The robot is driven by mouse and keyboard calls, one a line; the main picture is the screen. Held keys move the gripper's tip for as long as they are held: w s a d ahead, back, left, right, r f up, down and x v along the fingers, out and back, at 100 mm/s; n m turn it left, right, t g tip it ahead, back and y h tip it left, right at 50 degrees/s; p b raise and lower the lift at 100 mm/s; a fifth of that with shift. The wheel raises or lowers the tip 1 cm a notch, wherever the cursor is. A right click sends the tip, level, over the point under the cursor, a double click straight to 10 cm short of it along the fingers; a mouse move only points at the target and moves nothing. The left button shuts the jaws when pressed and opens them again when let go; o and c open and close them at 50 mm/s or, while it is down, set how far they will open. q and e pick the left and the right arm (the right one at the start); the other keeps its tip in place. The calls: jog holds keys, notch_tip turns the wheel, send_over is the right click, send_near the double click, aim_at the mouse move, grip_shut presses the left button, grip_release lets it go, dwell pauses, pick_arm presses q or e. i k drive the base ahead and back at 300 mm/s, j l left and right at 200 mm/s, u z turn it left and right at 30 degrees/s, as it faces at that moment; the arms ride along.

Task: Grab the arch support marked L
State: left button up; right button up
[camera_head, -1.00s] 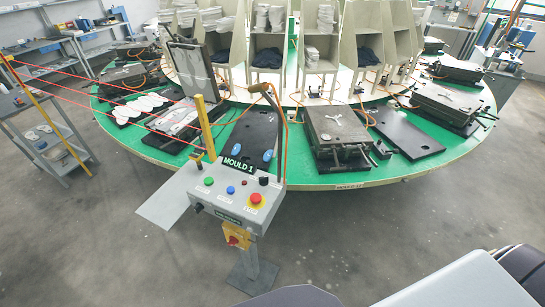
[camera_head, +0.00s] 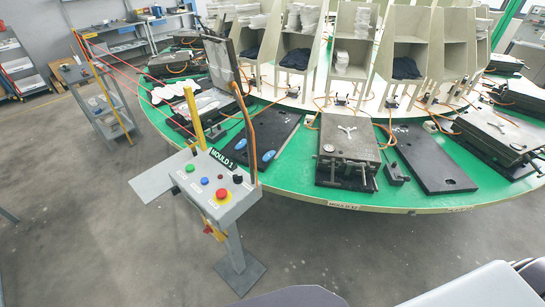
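Two small blue oval pieces lie on a black board on the green carousel table, one on the right (camera_head: 268,156) and one on the left (camera_head: 240,144). They look like the arch supports. Any letter on them is too small to read, so I cannot tell which is marked L. Neither of my grippers is in view. Only grey and dark parts of my own body show along the bottom right edge.
A grey control box (camera_head: 205,186) on a post stands in front of the table, near the black board. A mould (camera_head: 347,142) sits right of the board. White insoles (camera_head: 172,92) lie on the left. Open grey floor (camera_head: 330,255) lies in front.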

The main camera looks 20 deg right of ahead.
aim_at(270, 154)
jog(key=l+u, duration=0.15)
jog(key=l, duration=0.35)
jog(key=k+l+u, duration=0.15)
jog(key=l, duration=0.4)
jog(key=l+u, duration=0.15)
jog(key=l, duration=0.35)
jog(key=k, duration=0.1)
